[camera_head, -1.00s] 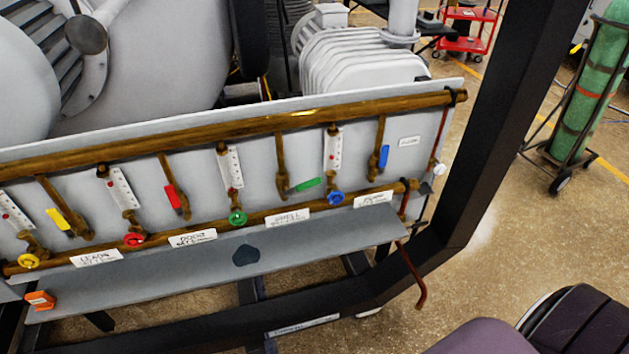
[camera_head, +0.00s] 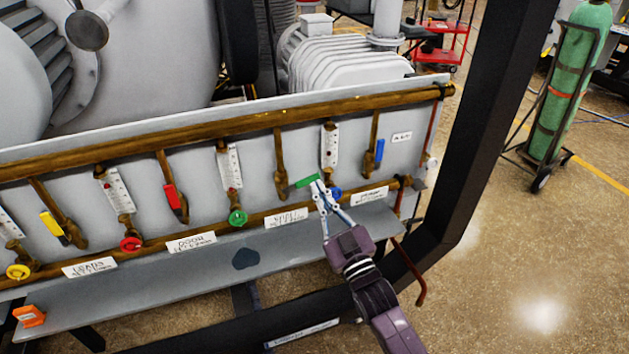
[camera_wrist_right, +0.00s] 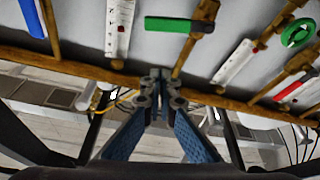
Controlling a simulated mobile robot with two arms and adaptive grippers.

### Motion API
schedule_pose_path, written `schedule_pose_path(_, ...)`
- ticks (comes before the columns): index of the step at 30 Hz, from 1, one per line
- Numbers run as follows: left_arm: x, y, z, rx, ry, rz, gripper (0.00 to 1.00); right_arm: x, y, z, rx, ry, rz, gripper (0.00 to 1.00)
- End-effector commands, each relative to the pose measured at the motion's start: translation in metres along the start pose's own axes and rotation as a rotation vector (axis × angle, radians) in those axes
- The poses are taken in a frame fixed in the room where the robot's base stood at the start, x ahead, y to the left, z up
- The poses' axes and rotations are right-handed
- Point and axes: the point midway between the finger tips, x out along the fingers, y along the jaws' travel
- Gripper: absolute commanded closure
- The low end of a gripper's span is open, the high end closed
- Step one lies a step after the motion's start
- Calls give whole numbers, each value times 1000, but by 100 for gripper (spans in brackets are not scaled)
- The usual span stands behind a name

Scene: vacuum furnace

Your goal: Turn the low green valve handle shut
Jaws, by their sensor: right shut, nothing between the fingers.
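The green lever handle (camera_head: 307,181) sits on a brass valve on the pipe panel, sticking out to the right, nearly level with a slight upward tilt. It also shows in the wrist view (camera_wrist_right: 180,25) as a flat green bar. My right gripper (camera_head: 317,186) is shut and empty, with its fingertips by the handle's right end in the head view. In the wrist view the closed fingertips (camera_wrist_right: 161,76) show apart from the bar; in the head view I cannot tell whether they touch it. My left gripper is not in view.
A round green knob (camera_head: 238,217) sits lower left and a blue knob (camera_head: 335,193) close beside my gripper. Red (camera_head: 171,197), yellow (camera_head: 52,222) and blue (camera_head: 379,150) levers share the panel. A grey shelf (camera_head: 200,265) runs below. A black frame post (camera_head: 490,110) stands right.

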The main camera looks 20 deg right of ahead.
Motion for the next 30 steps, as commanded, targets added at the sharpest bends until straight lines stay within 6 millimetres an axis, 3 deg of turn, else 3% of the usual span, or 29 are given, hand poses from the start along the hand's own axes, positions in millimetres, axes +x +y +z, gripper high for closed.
schedule_pose_path(9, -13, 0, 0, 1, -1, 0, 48, 70, 0, -2, 2, -1, -1, 100)
schedule_pose_path(12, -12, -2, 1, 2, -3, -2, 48, 63, -1, 18, 1, -9, -2, 100)
schedule_pose_path(18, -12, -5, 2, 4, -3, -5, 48, 57, -1, 36, 1, -4, -1, 100)
schedule_pose_path(30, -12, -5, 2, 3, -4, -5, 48, 55, -1, 39, 2, -3, 0, 100)
